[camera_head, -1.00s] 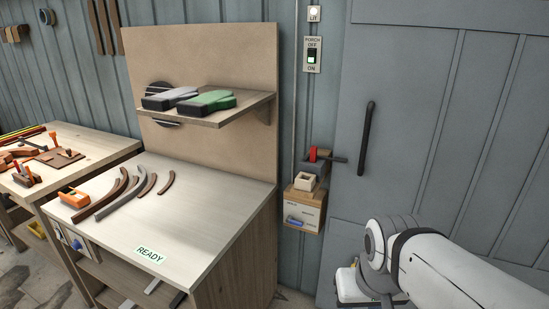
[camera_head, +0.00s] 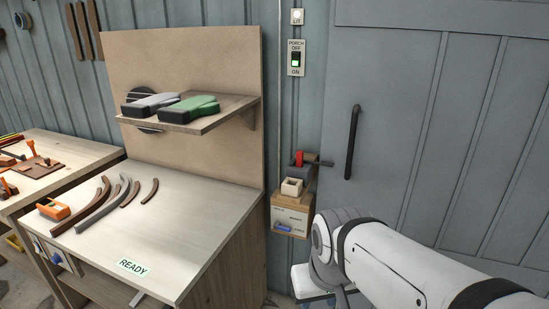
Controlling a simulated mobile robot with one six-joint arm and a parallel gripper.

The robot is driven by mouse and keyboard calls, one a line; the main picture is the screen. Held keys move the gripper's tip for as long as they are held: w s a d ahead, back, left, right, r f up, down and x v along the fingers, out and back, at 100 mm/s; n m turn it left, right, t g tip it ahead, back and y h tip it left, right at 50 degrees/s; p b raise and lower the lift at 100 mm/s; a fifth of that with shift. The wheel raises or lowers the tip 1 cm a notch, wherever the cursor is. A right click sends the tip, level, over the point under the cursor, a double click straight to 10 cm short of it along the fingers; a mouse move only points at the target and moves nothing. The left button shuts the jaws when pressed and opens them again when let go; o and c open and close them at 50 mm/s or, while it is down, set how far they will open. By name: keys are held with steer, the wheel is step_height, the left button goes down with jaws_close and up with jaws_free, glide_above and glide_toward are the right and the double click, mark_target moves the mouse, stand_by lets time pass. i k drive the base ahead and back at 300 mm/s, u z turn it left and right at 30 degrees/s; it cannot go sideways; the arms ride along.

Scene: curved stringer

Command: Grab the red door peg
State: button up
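A small red peg (camera_head: 299,158) shows at the dark latch block on the wall, just left of the grey door (camera_head: 420,130). A thin dark rod runs right from the block toward the door. The peg's lower part is hard to make out at this size. My white arm crosses the lower right, with its elbow below and right of the peg, well apart from it. The fingers of my gripper do not show, so I cannot see whether it holds anything.
Below the latch, a wooden wall box (camera_head: 293,217) carries a pale square cup (camera_head: 292,187) and a blue item (camera_head: 283,228). A workbench (camera_head: 190,210) with curved strips and a shelf (camera_head: 215,120) stand left. A black door handle (camera_head: 352,142) is right of the latch.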

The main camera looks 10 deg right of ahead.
mark_target(300, 153)
steer(key=i, duration=1.35)
steer(key=u, duration=0.05)
